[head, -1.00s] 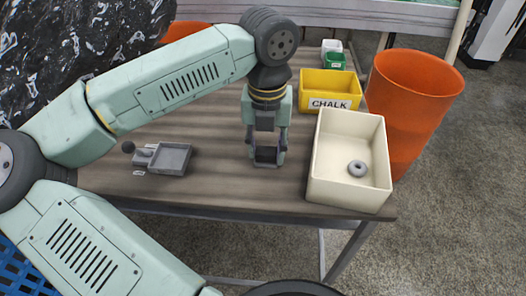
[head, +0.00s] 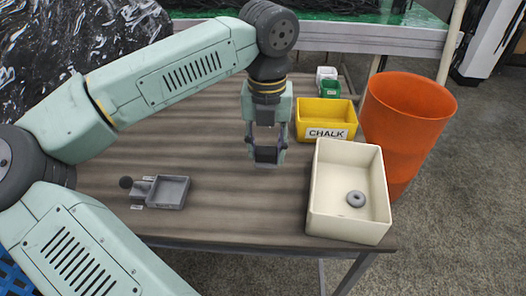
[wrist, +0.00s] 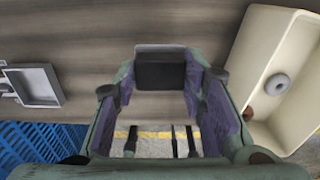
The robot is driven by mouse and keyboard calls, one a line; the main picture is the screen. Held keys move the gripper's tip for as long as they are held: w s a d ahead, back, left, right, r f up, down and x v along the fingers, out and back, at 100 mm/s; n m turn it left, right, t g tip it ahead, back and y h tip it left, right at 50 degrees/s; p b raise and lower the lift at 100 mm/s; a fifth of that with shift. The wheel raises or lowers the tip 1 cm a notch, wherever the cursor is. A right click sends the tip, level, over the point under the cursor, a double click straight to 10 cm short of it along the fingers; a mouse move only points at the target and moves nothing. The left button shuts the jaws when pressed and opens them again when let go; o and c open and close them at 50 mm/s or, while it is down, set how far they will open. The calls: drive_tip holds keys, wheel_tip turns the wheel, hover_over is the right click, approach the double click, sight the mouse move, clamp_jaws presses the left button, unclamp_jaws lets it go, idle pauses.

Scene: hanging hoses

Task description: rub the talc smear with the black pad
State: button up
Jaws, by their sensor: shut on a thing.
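My gripper (head: 266,150) hangs pointing down over the wooden table (head: 225,205), left of the cream box. It is shut on the black pad (head: 266,155), a dark block held between its fingertips. I cannot tell whether the pad touches the tabletop. I cannot make out a talc smear on the table in either view.
A cream box (head: 318,205) holding a grey ring (head: 356,199) stands close on the right. A yellow CHALK bin (head: 326,118) and an orange bucket (head: 405,130) are behind it. A small grey tray (head: 172,192) lies left. The table between them is clear.

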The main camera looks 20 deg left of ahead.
drive_tip(key=shift+r+p, duration=0.6)
drive_tip(key=shift+r, duration=0.85)
